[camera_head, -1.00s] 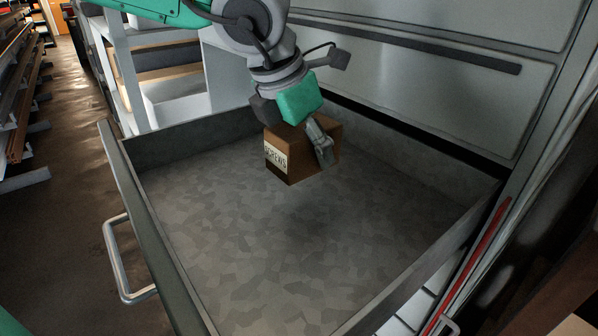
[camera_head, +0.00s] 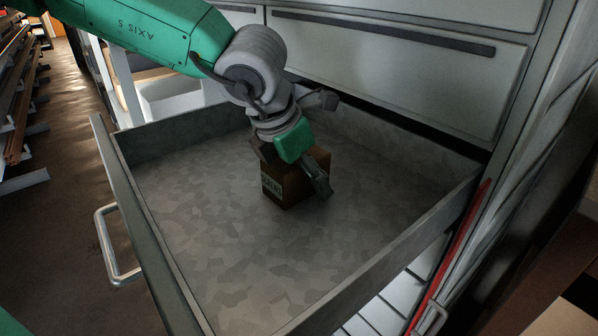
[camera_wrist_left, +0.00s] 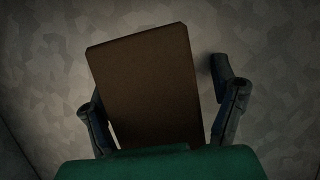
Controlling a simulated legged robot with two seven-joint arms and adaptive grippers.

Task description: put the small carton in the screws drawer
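The small carton (camera_head: 294,186) is a brown box with a pale "SCREWS" label on its left face. It sits on the grey mottled floor of the open drawer (camera_head: 230,270), toward the back. My left gripper (camera_head: 293,172) is over the carton from above, with its fingers around it. In the left wrist view the carton (camera_wrist_left: 148,90) lies slightly turned between the two fingers of the left gripper (camera_wrist_left: 160,98). My right gripper is in neither view.
The drawer has raised walls and a metal handle (camera_head: 108,245) on its front at the left. Closed cabinet drawers (camera_head: 400,75) stand behind. Racks with long profiles (camera_head: 20,95) are at the far left. The drawer floor around the carton is bare.

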